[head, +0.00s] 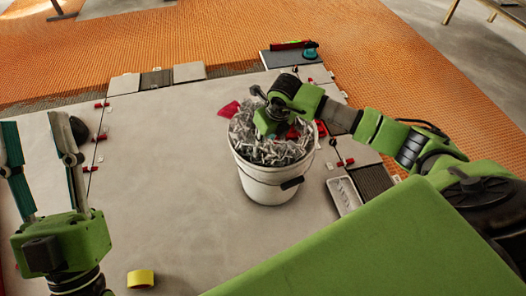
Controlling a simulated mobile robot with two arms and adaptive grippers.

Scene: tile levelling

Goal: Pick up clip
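Many small grey-white clips (270,151) fill a white bucket (272,186) on the floor in the middle of the head view. My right gripper (267,122) is over the bucket, low on the heap. Its fingertips are hidden by its own body and the clips, so I cannot tell if it holds a clip. My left gripper (36,122) is at the left edge, with its two fingers apart and nothing between them, away from the bucket.
A red piece (230,109) shows at the bucket's left rim. A yellow roll (140,278) lies at the front. Tiles with red wedges (102,105) line the edges. Large grey tiles left of the bucket are clear.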

